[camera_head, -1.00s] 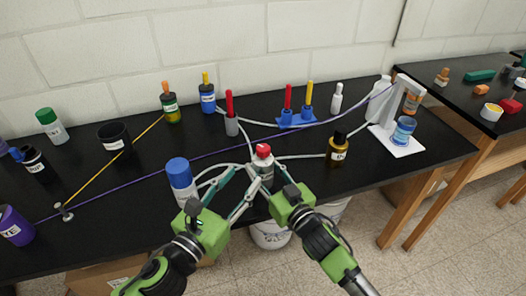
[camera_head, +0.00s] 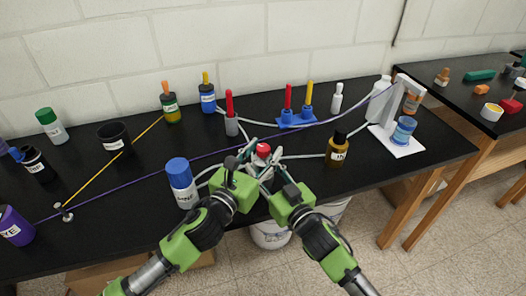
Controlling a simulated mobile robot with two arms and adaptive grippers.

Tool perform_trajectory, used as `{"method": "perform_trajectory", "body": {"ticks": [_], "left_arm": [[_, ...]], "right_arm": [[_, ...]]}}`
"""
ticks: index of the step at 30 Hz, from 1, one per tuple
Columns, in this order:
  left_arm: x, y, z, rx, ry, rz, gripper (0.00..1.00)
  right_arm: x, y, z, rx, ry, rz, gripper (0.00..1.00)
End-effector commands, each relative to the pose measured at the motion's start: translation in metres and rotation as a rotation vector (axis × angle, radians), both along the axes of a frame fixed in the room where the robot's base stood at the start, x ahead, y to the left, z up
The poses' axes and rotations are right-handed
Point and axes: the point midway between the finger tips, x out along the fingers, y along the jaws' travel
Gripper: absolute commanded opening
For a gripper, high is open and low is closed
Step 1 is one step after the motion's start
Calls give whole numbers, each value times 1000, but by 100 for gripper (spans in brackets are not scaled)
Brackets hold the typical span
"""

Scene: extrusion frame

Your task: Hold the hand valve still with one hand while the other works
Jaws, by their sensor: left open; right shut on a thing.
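The hand valve (camera_head: 263,149), with a red top on a pale body, stands near the front edge of the black table. My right gripper (camera_head: 268,176) comes from the lower right and is shut on the hand valve's body, which the fingers partly hide. My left gripper (camera_head: 262,155) comes from the lower left, slightly higher. It is open, with its fingers around or just beside the red top; I cannot tell whether they touch it.
A blue-capped bottle (camera_head: 181,183) stands close to the left of my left gripper. An amber bottle (camera_head: 338,149) stands to the right. Pale tubes and a purple cord (camera_head: 215,152) run across the black table (camera_head: 130,205). A white bucket (camera_head: 268,236) is below the table edge.

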Motion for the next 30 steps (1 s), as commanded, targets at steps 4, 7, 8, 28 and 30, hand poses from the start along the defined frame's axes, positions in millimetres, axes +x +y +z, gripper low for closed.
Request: {"method": "perform_trajectory", "body": {"ticks": [4,7,8,28,30], "left_arm": [[0,0,0,0,0,0,41],[0,0,0,0,0,0,18],[0,0,0,0,0,0,10],[2,1,1,4,-5,-313,2],[2,1,1,2,-4,-352,2]], "right_arm": [[0,0,-1,0,1,-1,14],[0,0,-1,0,1,-1,14],[0,0,-1,0,1,-1,14],[0,1,-1,0,1,1,14],[-1,1,-1,0,1,1,14]]}}
